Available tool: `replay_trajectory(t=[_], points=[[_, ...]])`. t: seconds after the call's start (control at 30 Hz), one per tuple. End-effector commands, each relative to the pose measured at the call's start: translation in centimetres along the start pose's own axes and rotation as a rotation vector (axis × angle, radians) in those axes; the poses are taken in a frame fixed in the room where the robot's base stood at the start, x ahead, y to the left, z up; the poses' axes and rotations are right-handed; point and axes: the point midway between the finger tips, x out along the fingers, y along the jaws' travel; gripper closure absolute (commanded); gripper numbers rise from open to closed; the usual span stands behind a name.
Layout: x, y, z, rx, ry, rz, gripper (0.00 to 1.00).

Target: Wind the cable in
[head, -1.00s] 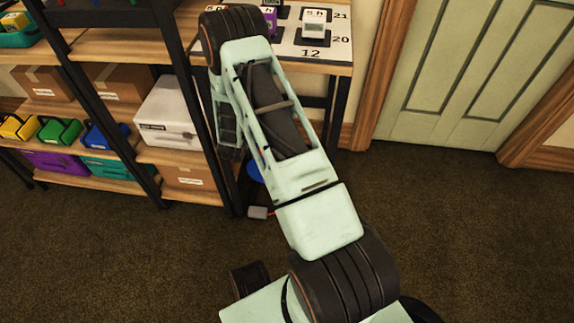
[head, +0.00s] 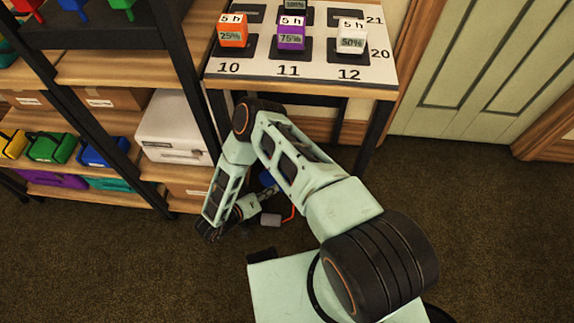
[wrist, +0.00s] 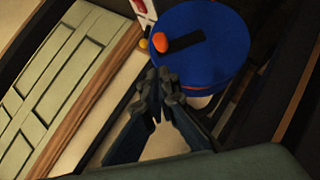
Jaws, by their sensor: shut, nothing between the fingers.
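A blue round reel (wrist: 215,60) fills the upper middle of the wrist view, with a dark bar (wrist: 189,40) across its face and an orange knob (wrist: 161,42) at the bar's left end. My gripper (wrist: 160,76) is shut and empty, its tips just below the knob in the picture; I cannot tell whether they touch the reel. In the head view only a little of the reel (head: 266,178) shows behind my arm. An orange cable (head: 292,212) runs beside it to a grey block (head: 270,220) on the floor.
The reel is under a table (head: 300,78) bearing several labelled cubes on numbered pads. A shelf unit (head: 185,172) with boxes and coloured cases stands close at left. A pale green door (head: 480,80) is at right, with open dark carpet (head: 470,210) before it.

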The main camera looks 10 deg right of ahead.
Motion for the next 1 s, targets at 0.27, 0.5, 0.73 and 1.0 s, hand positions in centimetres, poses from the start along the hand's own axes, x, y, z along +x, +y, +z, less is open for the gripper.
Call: replay_trajectory(t=[0.27,0.5,0.73,1.0], points=[[0.9,-0.8,0.5,-0.01,0.011,-0.013,1.0],[5.5,-0.9,0.5,-0.008,0.01,-0.011,1.0],[8.6,-0.9,0.4,-0.008,0.011,-0.014,1.0],[9.4,-0.8,0.2,-0.01,0.013,-0.015,1.0]])
